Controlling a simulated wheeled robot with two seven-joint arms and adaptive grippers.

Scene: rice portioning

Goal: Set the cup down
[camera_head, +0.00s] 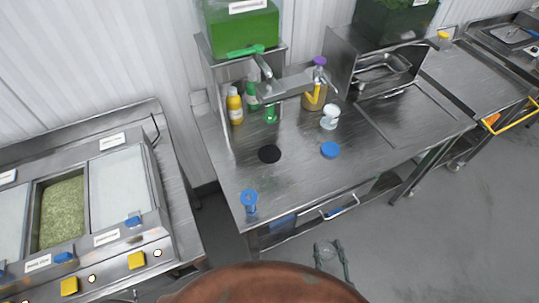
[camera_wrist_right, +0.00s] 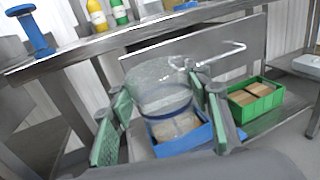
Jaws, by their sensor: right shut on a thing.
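A clear, see-through cup (camera_wrist_right: 160,88) sits between the green-padded fingers of my right gripper (camera_wrist_right: 165,125) in the right wrist view. The right gripper is shut on it. In the head view my right gripper (camera_head: 330,256) hangs over the floor in front of the steel table (camera_head: 305,180), apart from the table's front edge. The cup is hard to make out there. My left gripper is not in view.
On the table stand a blue stand (camera_head: 250,201), a blue disc (camera_head: 330,150), a white container (camera_head: 329,118) and a yellow bottle (camera_head: 234,106). A dark round spot (camera_head: 269,154) marks the top. Bare steel lies between them. Below, a blue bin (camera_wrist_right: 182,136) and green crate (camera_wrist_right: 252,98) hold boxes.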

